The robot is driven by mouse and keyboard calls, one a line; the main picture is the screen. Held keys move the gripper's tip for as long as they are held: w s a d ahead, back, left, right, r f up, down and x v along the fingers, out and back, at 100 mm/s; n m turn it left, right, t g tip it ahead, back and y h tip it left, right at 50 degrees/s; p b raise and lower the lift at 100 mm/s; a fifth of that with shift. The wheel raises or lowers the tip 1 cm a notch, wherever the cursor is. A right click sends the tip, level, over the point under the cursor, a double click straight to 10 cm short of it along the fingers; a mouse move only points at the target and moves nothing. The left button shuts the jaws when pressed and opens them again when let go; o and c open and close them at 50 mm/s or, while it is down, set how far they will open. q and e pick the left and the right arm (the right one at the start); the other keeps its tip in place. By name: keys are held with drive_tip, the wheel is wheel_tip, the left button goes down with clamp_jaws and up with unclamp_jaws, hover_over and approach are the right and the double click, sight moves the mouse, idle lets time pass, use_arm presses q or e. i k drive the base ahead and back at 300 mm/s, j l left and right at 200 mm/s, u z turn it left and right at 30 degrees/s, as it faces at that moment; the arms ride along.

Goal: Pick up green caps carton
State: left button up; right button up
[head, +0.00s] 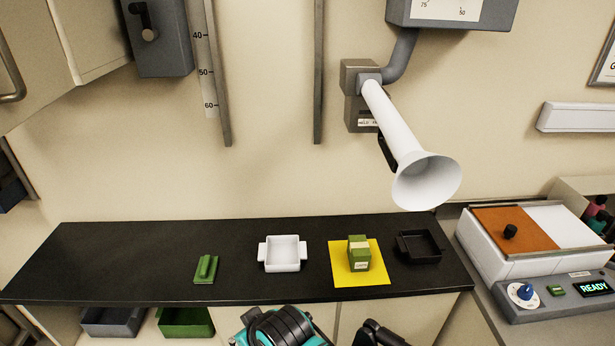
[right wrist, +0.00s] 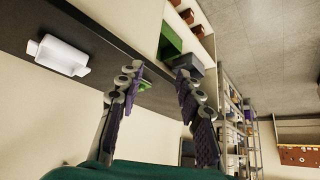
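A green carton (head: 359,253) with a pale label stands upright on a yellow mat (head: 341,276) on the black counter, in the head view. The label is too small to read. My right gripper (right wrist: 160,75) is open and empty in the right wrist view, its two purple-padded fingers apart. The carton cannot be made out in that view. My left gripper is not in view.
On the black counter (head: 120,262) are a low green block (head: 206,269), a white tray (head: 282,253) and a black tray (head: 420,246). A white horn (head: 427,182) hangs above the counter's right part. A device with a READY display (head: 597,288) stands at right.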

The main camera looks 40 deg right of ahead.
sight(359, 254)
drive_tip(key=z, duration=1.9)
drive_tip(key=i+j+z, duration=0.2)
drive_tip(key=z, duration=0.25)
drive_tip(key=i+j+z, duration=0.1)
drive_tip(key=j+z, duration=0.65)
drive_tip(key=z, duration=0.2)
drive_tip(key=i+j, duration=0.05)
